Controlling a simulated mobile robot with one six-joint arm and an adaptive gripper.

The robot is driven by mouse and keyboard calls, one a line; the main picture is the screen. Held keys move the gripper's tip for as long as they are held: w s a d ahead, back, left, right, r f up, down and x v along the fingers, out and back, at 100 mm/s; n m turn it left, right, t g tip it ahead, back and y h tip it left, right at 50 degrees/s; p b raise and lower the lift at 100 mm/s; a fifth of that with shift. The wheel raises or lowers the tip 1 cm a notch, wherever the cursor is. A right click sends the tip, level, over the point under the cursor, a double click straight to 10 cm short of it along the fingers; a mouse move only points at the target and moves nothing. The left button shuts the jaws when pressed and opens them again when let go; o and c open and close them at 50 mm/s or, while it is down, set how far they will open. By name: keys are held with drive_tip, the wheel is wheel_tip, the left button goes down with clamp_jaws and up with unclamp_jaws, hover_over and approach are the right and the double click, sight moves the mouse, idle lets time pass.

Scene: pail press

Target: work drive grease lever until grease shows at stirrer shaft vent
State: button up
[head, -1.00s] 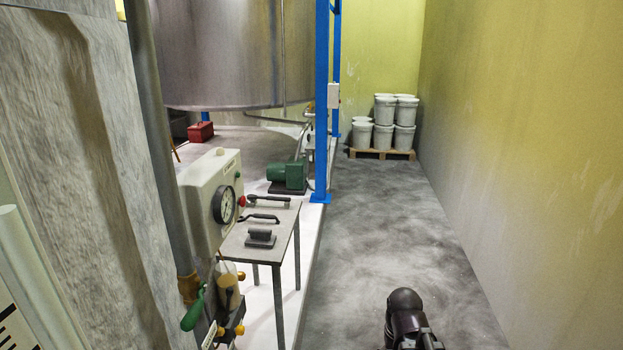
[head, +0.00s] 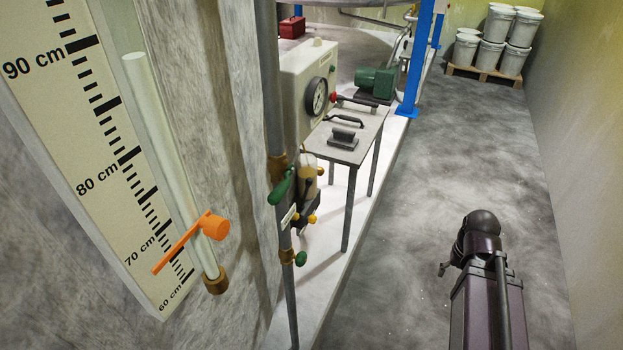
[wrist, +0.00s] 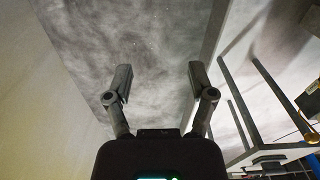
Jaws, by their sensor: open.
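My gripper (wrist: 160,82) shows in the wrist view with its two fingers wide apart and nothing between them, above bare grey floor. In the head view my arm stands at the lower right, over the aisle and apart from the equipment. A small fitting group with a cream reservoir (head: 308,172) and yellow-orange knobs is by the pipe left of the small table; I cannot tell whether the grease lever is part of it. A green-handled valve (head: 282,186) sits on the pipe beside it. I cannot make out the stirrer shaft vent or any grease.
A level scale (head: 110,130) with an orange pointer (head: 195,240) is on the left wall. A small table (head: 352,150) bears a brush and handled tools. Behind are a gauge box (head: 305,75), green motor (head: 377,82), blue post (head: 420,60) and stacked pails (head: 495,45). The aisle floor is clear.

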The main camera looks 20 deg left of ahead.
drive_tip(key=shift+c, duration=1.1)
drive_tip(key=w+a+r+n+y+p, duration=0.2)
drive_tip(key=w+a+n, duration=0.3)
drive_tip(key=a, duration=0.8)
drive_tip(key=w+a+r+n+y+p, duration=0.2)
drive_tip(key=w+a+r+n, duration=0.3)
drive_tip(key=a, duration=0.8)
drive_tip(key=w+a+r+n+y+p, duration=0.2)
drive_tip(key=w+a+n, duration=0.4)
drive_tip(key=a, duration=0.8)
drive_tip(key=shift+w+r+n+t+y, duration=0.35)
drive_tip(key=shift+r+n+y, duration=0.25)
drive_tip(key=shift+r+y, duration=0.25)
drive_tip(key=shift+f, duration=0.25)
